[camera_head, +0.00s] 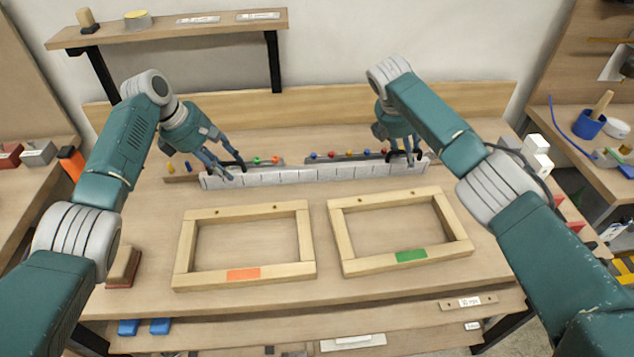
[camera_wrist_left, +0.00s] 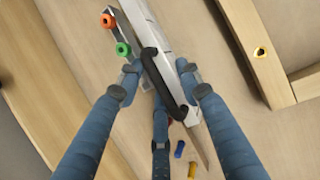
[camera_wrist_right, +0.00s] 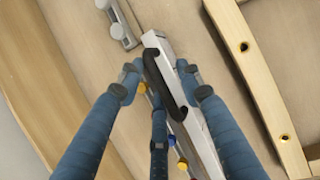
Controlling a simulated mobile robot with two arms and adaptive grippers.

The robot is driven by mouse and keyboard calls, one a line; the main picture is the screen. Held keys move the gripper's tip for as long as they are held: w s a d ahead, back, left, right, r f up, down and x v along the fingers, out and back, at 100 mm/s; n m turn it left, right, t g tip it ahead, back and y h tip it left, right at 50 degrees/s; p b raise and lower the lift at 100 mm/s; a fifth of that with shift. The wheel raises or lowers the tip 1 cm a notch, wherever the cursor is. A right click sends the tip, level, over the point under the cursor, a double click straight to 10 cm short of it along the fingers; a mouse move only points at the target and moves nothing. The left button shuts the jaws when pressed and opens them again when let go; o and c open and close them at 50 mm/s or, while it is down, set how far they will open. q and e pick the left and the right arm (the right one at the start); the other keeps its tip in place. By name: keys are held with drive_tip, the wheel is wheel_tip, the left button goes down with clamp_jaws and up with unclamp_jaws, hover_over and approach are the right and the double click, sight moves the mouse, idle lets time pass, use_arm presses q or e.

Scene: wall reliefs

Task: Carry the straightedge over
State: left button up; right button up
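The straightedge (camera_head: 305,175) is a long pale grey bar with dark marks along it and a black handle near each end. It lies across the back of the bench. My left gripper (camera_head: 226,170) is at its left handle (camera_head: 236,159); in the left wrist view the fingers are spread on both sides of this handle (camera_wrist_left: 158,72), with gaps showing. My right gripper (camera_head: 404,156) is at the right end; in the right wrist view its fingers are spread around the right handle (camera_wrist_right: 158,72). Both grippers look open. Finger contact with the handles is unclear.
Two wooden frames, one with an orange patch (camera_head: 243,274) and one with a green patch (camera_head: 410,255), lie in front of the straightedge. Strips with coloured knobs (camera_head: 349,155) lie behind it. A brown block (camera_head: 124,266) sits at left. A shelf (camera_head: 170,33) hangs above.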

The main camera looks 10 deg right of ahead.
use_arm(q)
drive_tip(key=shift+r, duration=0.1)
use_arm(e)
drive_tip(key=shift+f, duration=0.1)
use_arm(q)
drive_tip(key=shift+a+r, duration=0.15)
drive_tip(key=shift+r, duration=0.2)
drive_tip(key=v, duration=1.1)
use_arm(e)
drive_tip(key=v, duration=1.2)
use_arm(q)
drive_tip(key=shift+s, duration=0.15)
